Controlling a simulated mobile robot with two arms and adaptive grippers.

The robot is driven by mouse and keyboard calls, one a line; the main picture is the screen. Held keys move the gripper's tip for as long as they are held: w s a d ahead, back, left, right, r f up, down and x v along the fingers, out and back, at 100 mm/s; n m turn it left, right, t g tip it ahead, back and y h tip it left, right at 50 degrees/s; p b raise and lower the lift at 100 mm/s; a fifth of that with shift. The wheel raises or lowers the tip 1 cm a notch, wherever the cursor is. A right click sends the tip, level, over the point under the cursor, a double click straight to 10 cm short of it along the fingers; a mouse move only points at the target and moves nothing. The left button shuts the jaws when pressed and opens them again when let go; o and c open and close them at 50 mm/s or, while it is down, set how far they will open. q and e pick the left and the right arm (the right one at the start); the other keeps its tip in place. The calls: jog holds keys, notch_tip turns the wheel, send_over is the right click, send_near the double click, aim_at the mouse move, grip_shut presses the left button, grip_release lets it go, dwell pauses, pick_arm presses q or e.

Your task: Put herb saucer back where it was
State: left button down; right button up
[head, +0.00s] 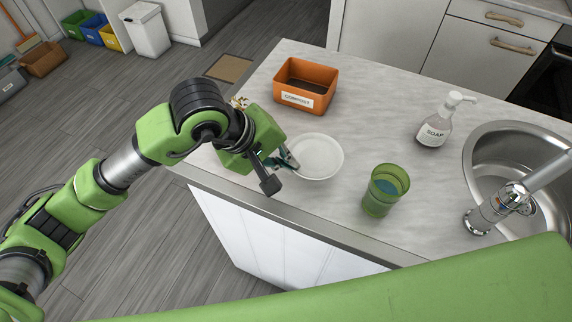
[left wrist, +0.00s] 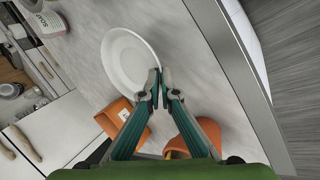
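The herb saucer, a plain white round dish (head: 318,157), is at the near left part of the counter in the head view. It also shows in the left wrist view (left wrist: 124,58), empty. My left gripper (head: 291,160) is at the saucer's left edge. In the left wrist view its fingertips (left wrist: 160,86) are nearly together, with the saucer's rim between them. I cannot tell whether the saucer rests on the counter or is slightly raised. My right gripper is not in view.
The orange compost bin (head: 304,87) stands behind the saucer. A green glass (head: 384,190), a soap bottle (head: 436,124) and the sink (head: 482,160) are to the right. Another orange pot (left wrist: 197,137) is partly hidden by my gripper. The counter between bin and soap is clear.

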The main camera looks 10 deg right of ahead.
pick_arm(q)
jog(key=f, duration=0.1)
jog(key=f+p, duration=0.1)
jog(key=f, duration=0.1)
jog(key=shift+w+a+f, duration=0.15)
jog(key=shift+w, duration=0.25)
jog(key=shift+f, duration=0.35)
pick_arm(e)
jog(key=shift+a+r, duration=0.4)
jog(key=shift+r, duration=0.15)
pick_arm(q)
jog(key=shift+f+b, duration=0.2)
jog(key=shift+b, duration=0.1)
jog(key=c, duration=2.3)
grip_release()
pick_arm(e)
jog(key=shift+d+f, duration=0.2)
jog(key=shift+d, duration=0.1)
